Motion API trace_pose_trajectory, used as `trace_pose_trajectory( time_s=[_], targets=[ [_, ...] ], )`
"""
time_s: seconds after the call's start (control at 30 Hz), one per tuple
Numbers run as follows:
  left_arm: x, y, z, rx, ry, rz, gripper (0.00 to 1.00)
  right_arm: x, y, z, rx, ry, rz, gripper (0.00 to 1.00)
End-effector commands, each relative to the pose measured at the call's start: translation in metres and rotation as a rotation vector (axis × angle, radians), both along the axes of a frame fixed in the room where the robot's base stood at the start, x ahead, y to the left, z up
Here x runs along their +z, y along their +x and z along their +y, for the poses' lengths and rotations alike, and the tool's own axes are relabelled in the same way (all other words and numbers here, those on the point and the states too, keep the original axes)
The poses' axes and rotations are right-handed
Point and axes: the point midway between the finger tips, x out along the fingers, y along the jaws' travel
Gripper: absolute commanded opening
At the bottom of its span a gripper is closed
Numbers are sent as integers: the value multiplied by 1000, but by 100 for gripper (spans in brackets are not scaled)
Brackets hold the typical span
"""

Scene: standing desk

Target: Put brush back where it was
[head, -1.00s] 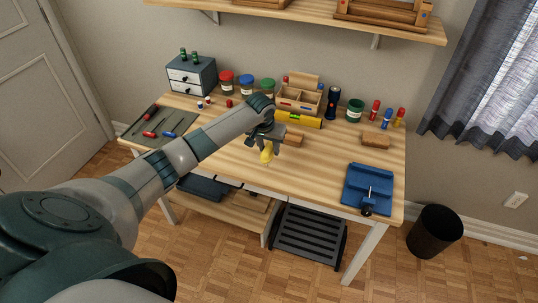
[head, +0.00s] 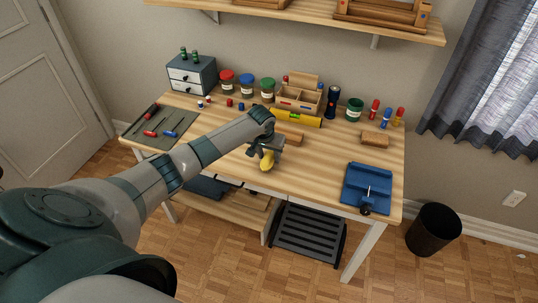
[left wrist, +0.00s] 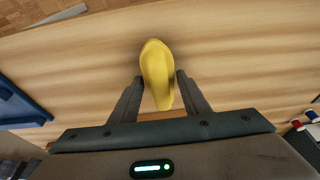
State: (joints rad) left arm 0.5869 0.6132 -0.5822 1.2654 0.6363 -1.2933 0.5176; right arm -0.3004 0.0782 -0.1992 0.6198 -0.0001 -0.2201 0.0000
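A yellow, rounded, elongated object (left wrist: 158,70) sits between the fingers of my left gripper (left wrist: 160,77); its sides meet the fingertips. It also shows in the head view (head: 267,161), hanging below the left gripper (head: 266,147) over the front middle of the desk. No bristles show, so I cannot confirm that it is the brush. A brown wooden block (head: 291,138) lies on the desk just behind the gripper. Whether the yellow object touches the desk is unclear. My right gripper is out of view.
A yellow level (head: 296,118) and a wooden organizer (head: 300,97) stand behind. A dark mat (head: 158,128) with screwdrivers lies at left. The desk's centre right is clear.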

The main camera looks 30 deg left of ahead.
Motion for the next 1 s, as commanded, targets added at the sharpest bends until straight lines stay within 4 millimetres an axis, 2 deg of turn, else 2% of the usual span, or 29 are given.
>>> trace_pose_trajectory(
  time_s=[0.37, 0.57, 0.77, 1.0],
  targets=[
    [2, 0, 0, 0, 0, -1, 53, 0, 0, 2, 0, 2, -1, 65],
    [10, -1, 0, -1, 0, -2, 53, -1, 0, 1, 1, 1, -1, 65],
    [32, -8, -2, -2, -1, -4, 53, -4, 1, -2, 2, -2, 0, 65],
    [72, -20, -5, -2, 0, -5, 53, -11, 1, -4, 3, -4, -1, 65]
  ],
)
